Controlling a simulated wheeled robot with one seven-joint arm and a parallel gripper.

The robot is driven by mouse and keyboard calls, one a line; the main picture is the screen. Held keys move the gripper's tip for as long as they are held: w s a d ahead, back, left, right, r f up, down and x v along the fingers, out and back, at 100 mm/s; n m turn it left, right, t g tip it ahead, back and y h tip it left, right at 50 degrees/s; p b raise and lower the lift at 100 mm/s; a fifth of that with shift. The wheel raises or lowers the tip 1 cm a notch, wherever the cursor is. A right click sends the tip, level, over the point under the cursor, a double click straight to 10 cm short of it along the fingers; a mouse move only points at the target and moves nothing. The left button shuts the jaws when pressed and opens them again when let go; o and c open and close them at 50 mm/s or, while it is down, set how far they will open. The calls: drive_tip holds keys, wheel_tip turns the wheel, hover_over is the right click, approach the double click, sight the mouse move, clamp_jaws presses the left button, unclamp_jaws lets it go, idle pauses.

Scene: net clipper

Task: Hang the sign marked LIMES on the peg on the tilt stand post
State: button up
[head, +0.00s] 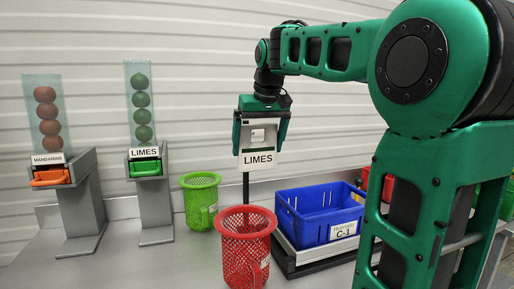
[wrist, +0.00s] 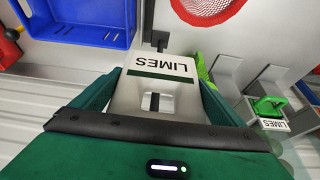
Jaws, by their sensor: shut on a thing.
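My gripper (head: 262,138) is shut on the white LIMES sign (head: 258,159), holding it upright by its sides above the bench. The sign has a dark green stripe and a slot in its upper part; it also shows in the wrist view (wrist: 170,68). The thin black tilt stand post (head: 246,190) rises behind the sign, its upper part hidden in the head view. A dark end of the stand (wrist: 160,39) shows past the sign's lettered edge in the wrist view. Something dark shows in the slot, but I cannot tell whether it is the peg.
A blue crate (head: 320,213) marked C-1 sits on the tilt stand. A red basket (head: 246,250) and a green basket (head: 200,200) stand to its left. Dispensers of mandarins (head: 48,120) and limes (head: 140,105) stand at left; the limes one has its own LIMES label. Red and green bins are behind my arm.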

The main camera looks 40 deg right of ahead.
drive_tip(key=w+d+f, duration=0.2)
drive_tip(key=w, duration=0.6)
idle(1.1)
drive_tip(key=shift+d, duration=0.1)
idle(0.5)
drive_tip(key=o, duration=1.1)
drive_tip(key=v, duration=1)
drive_tip(key=shift+r, duration=0.25)
drive_tip(key=shift+s, duration=0.15)
